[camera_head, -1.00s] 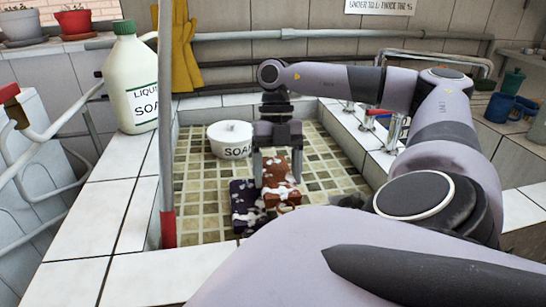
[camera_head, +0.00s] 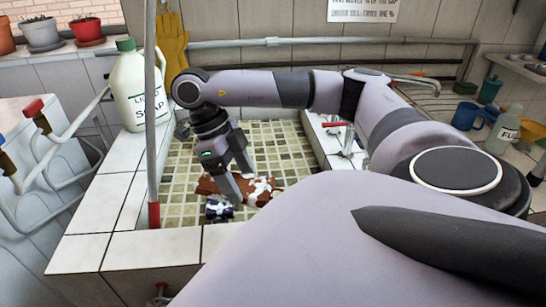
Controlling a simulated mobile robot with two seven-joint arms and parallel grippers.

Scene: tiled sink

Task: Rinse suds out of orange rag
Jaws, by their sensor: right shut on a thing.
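The orange rag (camera_head: 262,188), a reddish-brown cloth with white suds, lies stretched out low over the sink's tiled floor (camera_head: 183,172). My right gripper (camera_head: 240,187) points down in the sink and is shut on the orange rag, with a finger on either side of its middle. A dark purple sudsy rag (camera_head: 219,209) lies just in front of it, partly hidden by the gripper. Whether the orange rag touches the floor or the purple rag is hard to tell. My left gripper is not in view.
A liquid soap jug (camera_head: 139,95) stands on the white tiled rim at the left. A faucet (camera_head: 345,137) with a red handle is on the sink's right side. A vertical pipe (camera_head: 151,110) rises at the front left. Cups and bottles stand at the far right.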

